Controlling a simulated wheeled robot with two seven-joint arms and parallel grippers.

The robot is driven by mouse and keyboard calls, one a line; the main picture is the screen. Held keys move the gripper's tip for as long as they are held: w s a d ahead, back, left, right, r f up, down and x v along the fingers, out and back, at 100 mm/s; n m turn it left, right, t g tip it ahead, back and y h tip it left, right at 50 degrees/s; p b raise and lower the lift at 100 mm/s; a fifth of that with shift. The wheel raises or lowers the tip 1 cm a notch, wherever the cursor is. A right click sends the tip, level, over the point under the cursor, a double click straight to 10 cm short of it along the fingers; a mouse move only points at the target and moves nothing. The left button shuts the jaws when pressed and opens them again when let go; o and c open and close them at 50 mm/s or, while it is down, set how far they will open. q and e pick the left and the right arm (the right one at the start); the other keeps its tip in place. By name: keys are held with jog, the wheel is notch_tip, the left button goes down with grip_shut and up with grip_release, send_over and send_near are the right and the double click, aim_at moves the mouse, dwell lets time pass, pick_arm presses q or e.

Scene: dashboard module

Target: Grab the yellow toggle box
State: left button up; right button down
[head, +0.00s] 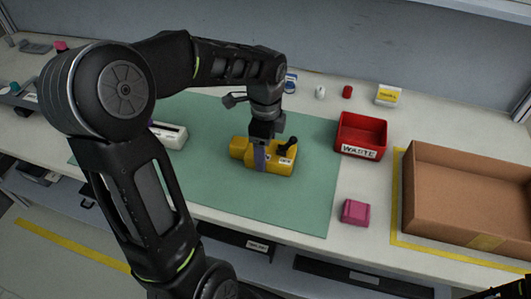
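The yellow toggle box (280,167) lies on the green mat (310,201), with a black toggle lever on its top right and a small white label. My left gripper (261,158) points down over the middle of the box. One grey finger shows in front of the box's near side; the other finger is hidden. I cannot tell whether the fingers press on the box or stand slightly apart from it. The box appears to rest on the mat. My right gripper does not show clearly; only a dark piece of my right arm is at the bottom right corner.
A red WASTE bin (361,136) stands right of the mat. A magenta block (355,212) lies in front of it. A large open cardboard box (470,190) is at the right. A white part (170,136) lies at the mat's left. Small items line the back.

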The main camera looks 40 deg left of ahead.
pick_arm(q)
jog(key=c, duration=0.9)
notch_tip(320, 180, up, 10)
dwell(0.3)
dwell(0.4)
